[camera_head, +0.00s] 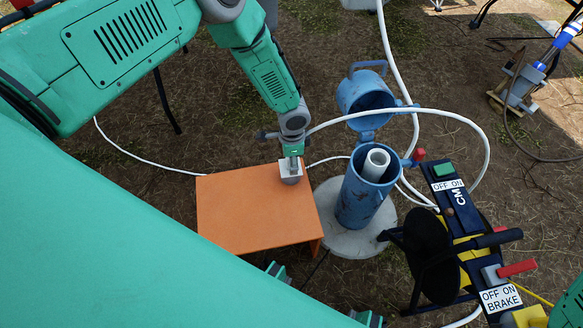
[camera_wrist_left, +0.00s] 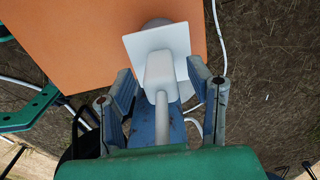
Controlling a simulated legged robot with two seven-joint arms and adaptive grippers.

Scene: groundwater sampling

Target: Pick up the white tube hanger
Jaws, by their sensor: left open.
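The white tube hanger (camera_head: 291,174) is on the orange table near its back right corner. In the left wrist view the hanger (camera_wrist_left: 158,66) shows a square plate, a block and a thin stem pointing toward my palm. My left gripper (camera_head: 292,158) is directly above it, pointing down. In the left wrist view my left gripper (camera_wrist_left: 161,88) has its two fingers apart, one on each side of the hanger's block and stem. A gap shows beside the stem; contact with the plate's edges is unclear. My right gripper does not show.
The orange table (camera_head: 235,222) has clear room left of the hanger. A blue well casing (camera_head: 356,203) with an open lid (camera_head: 364,95) and a white inner pipe (camera_head: 375,164) stands right of it. A reel with switches (camera_head: 464,230) is further right. A white hose (camera_head: 477,128) loops around the casing.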

